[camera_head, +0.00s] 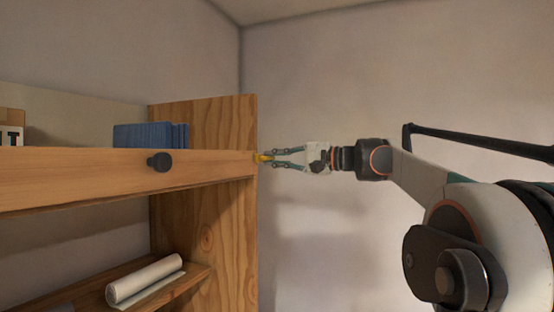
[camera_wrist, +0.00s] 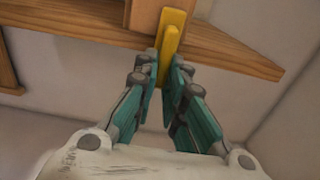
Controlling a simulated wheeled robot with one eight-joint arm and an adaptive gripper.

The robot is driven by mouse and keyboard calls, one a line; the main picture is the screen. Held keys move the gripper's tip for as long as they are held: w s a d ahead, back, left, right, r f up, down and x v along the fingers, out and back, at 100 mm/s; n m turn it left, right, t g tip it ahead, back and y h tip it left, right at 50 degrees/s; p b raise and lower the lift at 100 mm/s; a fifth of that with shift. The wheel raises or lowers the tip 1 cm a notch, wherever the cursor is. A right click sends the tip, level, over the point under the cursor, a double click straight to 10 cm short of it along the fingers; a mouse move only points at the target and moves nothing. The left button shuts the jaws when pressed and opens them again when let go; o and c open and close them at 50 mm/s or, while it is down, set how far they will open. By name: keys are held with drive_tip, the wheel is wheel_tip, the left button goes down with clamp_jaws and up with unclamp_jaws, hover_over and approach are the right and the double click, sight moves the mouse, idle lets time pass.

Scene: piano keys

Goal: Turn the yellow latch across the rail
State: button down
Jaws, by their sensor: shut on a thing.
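The yellow latch (camera_wrist: 171,38) sits at the end of the wooden rail (camera_head: 95,178). In the wrist view it is a long flat bar that runs down from the wood to between my gripper's fingers. In the head view only a small yellow bit (camera_head: 263,157) shows at the rail's right end, by the side panel's edge. My gripper (camera_head: 275,157) comes in from the right and is shut on the latch. In the wrist view its teal fingers (camera_wrist: 169,82) lie on both sides of the latch's lower end. The fingertips partly hide the latch.
A dark round knob (camera_head: 159,162) sticks out of the rail's front. Blue books (camera_head: 150,136) stand behind the rail. The wooden side panel (camera_head: 204,230) is upright left of my gripper. A white roll (camera_head: 146,280) lies on the lower shelf. The wall side at right is clear.

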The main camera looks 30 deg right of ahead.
idle(0.4)
drive_tip(key=c, duration=1.7)
unclamp_jaws()
drive_tip(key=shift+w, duration=0.1)
drive_tip(key=shift+o, duration=0.2)
drive_tip(key=v, duration=1.2)
